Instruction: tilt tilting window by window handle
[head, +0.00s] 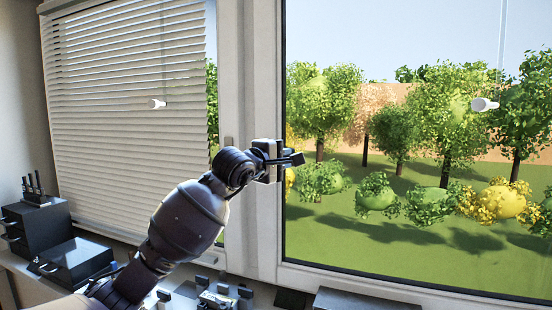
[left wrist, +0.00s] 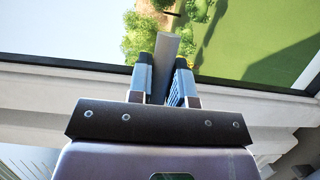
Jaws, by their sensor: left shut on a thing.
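The tilting window (head: 420,220) fills the right of the head view, with a white frame and clear glass. Its window handle is a grey bar (left wrist: 167,62) in the left wrist view, lying between the two fingers. My left gripper (head: 285,157) is at the window's left frame post and is shut on the handle. It also shows in the left wrist view (left wrist: 166,85), with a finger on each side of the bar. In the head view the gripper mostly hides the handle. My right gripper is in neither view.
White blinds (head: 125,90) cover the window on the left. Two white cord pulls hang, one before the blinds (head: 158,104) and one before the right pane (head: 484,104). Dark boxes (head: 72,262) stand at lower left. Small dark items (head: 222,297) lie along the sill below my arm.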

